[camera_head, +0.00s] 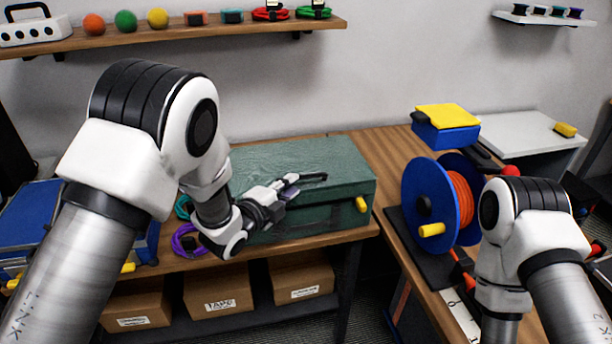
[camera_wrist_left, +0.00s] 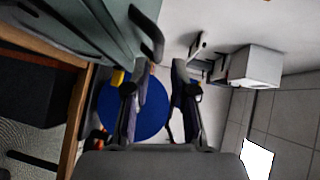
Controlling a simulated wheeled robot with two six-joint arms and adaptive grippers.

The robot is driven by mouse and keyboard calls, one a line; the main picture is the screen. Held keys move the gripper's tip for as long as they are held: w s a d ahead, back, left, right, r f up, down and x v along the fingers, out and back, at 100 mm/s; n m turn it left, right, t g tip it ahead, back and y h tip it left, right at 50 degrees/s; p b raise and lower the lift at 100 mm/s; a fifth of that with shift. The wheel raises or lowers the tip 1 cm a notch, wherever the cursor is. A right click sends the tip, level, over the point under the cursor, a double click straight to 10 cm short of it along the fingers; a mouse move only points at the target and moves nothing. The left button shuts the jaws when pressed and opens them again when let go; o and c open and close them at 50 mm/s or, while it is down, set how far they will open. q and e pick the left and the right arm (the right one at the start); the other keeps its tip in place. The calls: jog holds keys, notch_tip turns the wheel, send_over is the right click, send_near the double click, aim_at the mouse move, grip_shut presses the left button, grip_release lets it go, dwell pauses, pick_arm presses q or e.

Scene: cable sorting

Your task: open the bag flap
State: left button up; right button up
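The green bag (camera_head: 345,165) is a box-like case on the wooden bench, and its top flap (camera_head: 290,152) lies closed. A yellow piece (camera_head: 361,204) is on its front right. In the left wrist view the bag (camera_wrist_left: 105,25) fills the upper left, with a black handle-like part (camera_wrist_left: 148,32) standing out from its edge. My left gripper (camera_head: 303,183) is at the bag's front, by the flap's edge. Its fingers (camera_wrist_left: 165,70) are apart, with the black part just beyond the left fingertip. I cannot tell if they touch. My right gripper is out of view below the right arm.
A blue reel (camera_head: 418,195) with orange cable stands on the right bench. A blue box with a yellow top (camera_head: 447,117) is behind it. A purple cable coil (camera_head: 185,241) lies left of the bag. A wall shelf (camera_head: 165,38) runs above, with clear space over the bag.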

aim_at(305, 178)
pick_arm(q)
jog(key=x, duration=0.3)
jog(key=p+x, duration=0.1)
jog(key=x, duration=0.2)
jog(key=shift+w+d+f, duration=0.1)
jog(key=shift+w+d, duration=0.15)
jog(key=shift+d, duration=0.15)
jog(key=shift+w+p, duration=0.15)
jog(key=shift+p, duration=0.15)
jog(key=shift+a, duration=0.15)
grip_shut()
